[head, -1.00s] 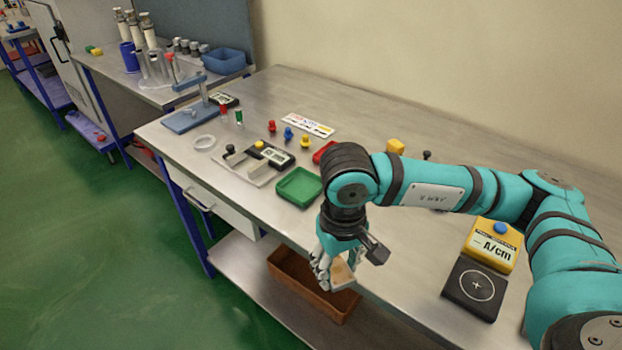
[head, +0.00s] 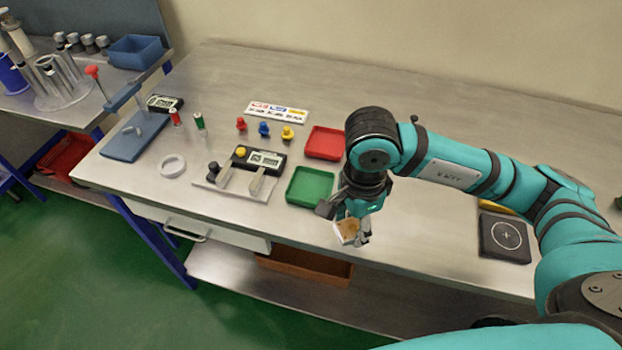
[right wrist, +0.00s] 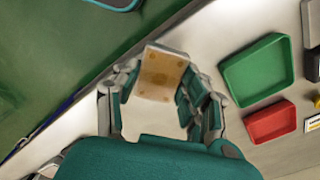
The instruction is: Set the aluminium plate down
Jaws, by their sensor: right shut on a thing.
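The aluminium plate (head: 347,231) is a small pale piece with a tan-brown face, held in my right gripper (head: 352,234) near the table's front edge, just below and right of the green tray. In the right wrist view the plate (right wrist: 160,74) sits between the fingertips of the right gripper (right wrist: 160,82), which is shut on it. It appears held above the worktable (head: 420,255); its exact height cannot be told. My left gripper is not in view.
A green tray (head: 310,187) and a red tray (head: 323,142) stand close by. A gauge fixture (head: 262,160) is further left. A black pad with a circle (head: 504,237) lies right. Bare tabletop lies between trays and pad. A brown bin (head: 305,266) sits below.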

